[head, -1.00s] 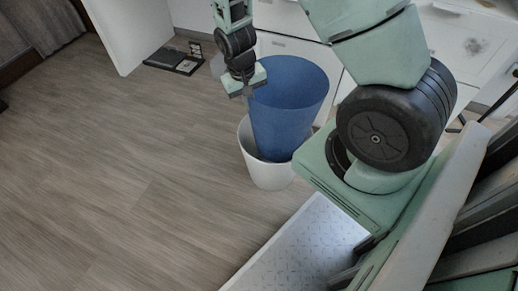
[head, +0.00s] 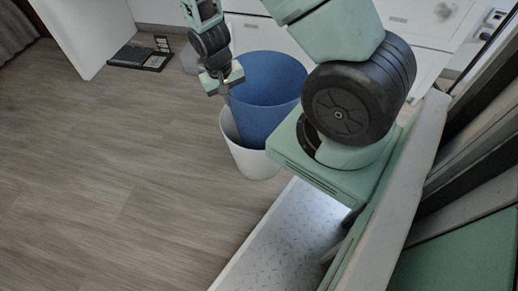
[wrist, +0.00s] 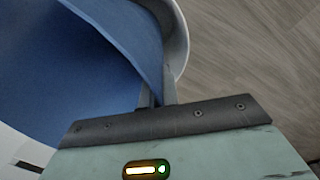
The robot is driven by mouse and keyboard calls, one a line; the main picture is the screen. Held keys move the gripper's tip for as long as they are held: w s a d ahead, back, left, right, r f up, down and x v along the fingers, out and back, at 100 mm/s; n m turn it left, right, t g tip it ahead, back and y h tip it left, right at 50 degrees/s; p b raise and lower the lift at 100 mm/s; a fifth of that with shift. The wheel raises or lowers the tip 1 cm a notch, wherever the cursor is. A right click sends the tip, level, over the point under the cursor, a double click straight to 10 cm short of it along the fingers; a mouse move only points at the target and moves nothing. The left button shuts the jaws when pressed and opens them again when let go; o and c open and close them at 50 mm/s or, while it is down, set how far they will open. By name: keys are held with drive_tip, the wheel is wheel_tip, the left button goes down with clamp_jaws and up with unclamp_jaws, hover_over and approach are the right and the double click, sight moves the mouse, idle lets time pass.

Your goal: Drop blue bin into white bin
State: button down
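The blue bin (head: 264,100) stands upright with its lower part inside the white bin (head: 246,160), which is on the floor. Its upper part rises well above the white rim. My gripper (head: 229,86) is at the left edge of the blue bin's rim. In the wrist view, the fingers (wrist: 156,98) are closed on the blue wall (wrist: 125,35). The white bin's rim (wrist: 181,40) shows just beyond that wall. The blue bin's base is hidden inside the white bin, so I cannot tell whether it touches the bottom.
White cabinet drawers (head: 250,32) stand behind the bins. A black flat object (head: 140,57) lies on the floor by a white panel (head: 85,35) at the back left. The wooden floor (head: 100,160) to the left is clear.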

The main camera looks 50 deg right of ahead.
drive_tip(key=c, duration=1.6)
unclamp_jaws()
drive_tip(key=r+p, duration=0.2)
drive_tip(key=r, duration=0.3)
drive_tip(key=a+r+p, duration=0.1)
drive_tip(key=r+p, duration=0.2)
drive_tip(key=r, duration=0.3)
drive_tip(key=w+a+r+p, duration=0.1)
drive_tip(key=r+p, duration=0.1)
drive_tip(key=r, duration=0.4)
drive_tip(key=shift+r, duration=0.15)
drive_tip(key=shift+a, duration=0.1)
